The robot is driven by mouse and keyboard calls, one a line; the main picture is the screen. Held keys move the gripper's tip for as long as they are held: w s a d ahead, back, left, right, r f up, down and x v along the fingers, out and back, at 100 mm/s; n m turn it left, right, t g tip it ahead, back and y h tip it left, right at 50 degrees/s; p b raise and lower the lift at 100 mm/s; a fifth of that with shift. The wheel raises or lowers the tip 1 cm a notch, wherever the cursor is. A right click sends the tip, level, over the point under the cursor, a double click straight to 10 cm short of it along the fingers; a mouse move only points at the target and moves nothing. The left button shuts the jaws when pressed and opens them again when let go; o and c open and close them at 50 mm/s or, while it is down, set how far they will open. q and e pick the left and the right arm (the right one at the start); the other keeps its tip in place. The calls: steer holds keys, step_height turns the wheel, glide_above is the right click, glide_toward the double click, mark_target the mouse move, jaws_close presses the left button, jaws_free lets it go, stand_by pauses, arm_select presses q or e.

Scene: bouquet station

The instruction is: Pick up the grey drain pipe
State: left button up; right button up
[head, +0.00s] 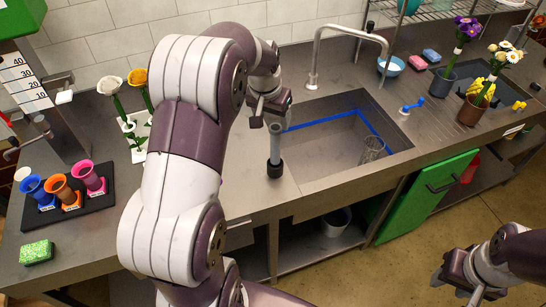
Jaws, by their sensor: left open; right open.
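The grey drain pipe (275,152) stands upright on the steel counter, just left of the sink, with a wider dark foot. My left gripper (271,112) is open at the pipe's upper end. Its fingers are small in the picture, and I cannot tell whether they are around the pipe or just behind it. My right gripper (456,287) is open and empty at the lower right, over the floor in front of the counter.
The sink (325,145) holds a clear glass (371,149) and has a tall faucet (314,60). Colored cups (62,192) stand on a black tray at left, near a green sponge (36,252). Flower pots (444,87) stand at right. A green cabinet door (424,195) hangs open.

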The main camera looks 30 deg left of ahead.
mark_target(276, 137)
arm_select(q)
steer(key=x, duration=0.2)
steer(key=p+x, duration=0.1)
steer(key=x, duration=0.2)
steer(key=p+x, duration=0.1)
steer(key=x, duration=0.1)
steer(key=shift+s+d+f, duration=0.25)
steer(key=shift+s+f, duration=0.05)
steer(key=shift+f, duration=0.2)
steer(key=shift+w+f, duration=0.1)
steer(key=shift+f, duration=0.2)
steer(key=shift+r, duration=0.1)
steer(key=c, duration=1)
jaws_close()
